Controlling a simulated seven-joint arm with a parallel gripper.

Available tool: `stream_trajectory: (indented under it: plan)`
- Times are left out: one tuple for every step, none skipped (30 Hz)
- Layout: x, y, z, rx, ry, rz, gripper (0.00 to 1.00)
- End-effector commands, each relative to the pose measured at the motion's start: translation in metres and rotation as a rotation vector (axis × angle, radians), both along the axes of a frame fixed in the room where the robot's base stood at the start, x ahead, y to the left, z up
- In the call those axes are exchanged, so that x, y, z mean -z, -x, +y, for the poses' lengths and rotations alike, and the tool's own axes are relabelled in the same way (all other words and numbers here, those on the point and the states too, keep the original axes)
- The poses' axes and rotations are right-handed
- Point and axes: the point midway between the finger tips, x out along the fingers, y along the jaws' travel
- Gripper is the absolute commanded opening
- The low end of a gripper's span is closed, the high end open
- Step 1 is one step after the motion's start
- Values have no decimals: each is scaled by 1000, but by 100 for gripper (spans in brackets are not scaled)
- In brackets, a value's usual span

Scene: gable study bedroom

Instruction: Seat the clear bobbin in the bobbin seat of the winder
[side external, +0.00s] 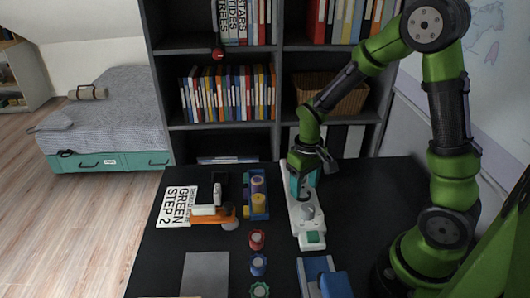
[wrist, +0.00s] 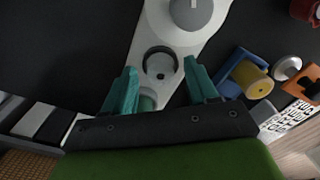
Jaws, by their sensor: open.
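The white winder (side external: 306,224) stands on the dark table, with a grey round knob (wrist: 192,8) on top. In the wrist view its bobbin seat (wrist: 160,62) is a dark, ring-like recess with a pale centre. My gripper (side external: 300,188) is over the far half of the winder. In the wrist view its two teal fingers (wrist: 160,84) are apart, one on each side of the winder's body. A pale greenish round piece (wrist: 148,102) shows between the fingers, partly hidden by the gripper; I cannot tell whether it is the clear bobbin. I see no other clear bobbin for certain.
A blue tray (side external: 259,215) with spools stands left of the winder. Red (side external: 257,239), blue (side external: 258,265) and green (side external: 260,290) spools stand in front. A book (side external: 177,206) and an orange-and-white object (side external: 212,214) lie further left. Blue boxes (side external: 316,267) sit at the front. A bookshelf rises behind.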

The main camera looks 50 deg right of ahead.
Motion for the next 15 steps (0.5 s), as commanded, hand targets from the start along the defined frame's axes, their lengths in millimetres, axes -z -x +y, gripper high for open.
stream_trajectory:
  plan:
    - [-8, -1, 0, 0, 0, -6, 58]
    - [-13, -2, 0, 0, 0, -7, 58]
    - [-20, -2, 0, 0, 1, -8, 58]
    - [-27, -1, 0, 1, 1, -8, 58]
    - [-34, -2, 0, 0, 1, -10, 58]
    - [-43, -2, 0, -1, 1, -9, 58]
    - [-50, -2, 0, -1, 1, -9, 58]
    - [-56, -1, 0, -1, 2, -9, 58]
    - [-65, -2, 0, 0, 1, -9, 58]
    - [-71, -2, 0, 0, 1, -9, 58]
    - [-77, -1, 0, -1, 2, -8, 58]
    - [-85, -1, 0, -1, 1, -8, 58]
    - [-90, -1, 0, -1, 1, -8, 58]
    - [-94, -1, 0, -1, 1, -6, 58]
    - [-100, -1, 0, -1, 1, -6, 58]
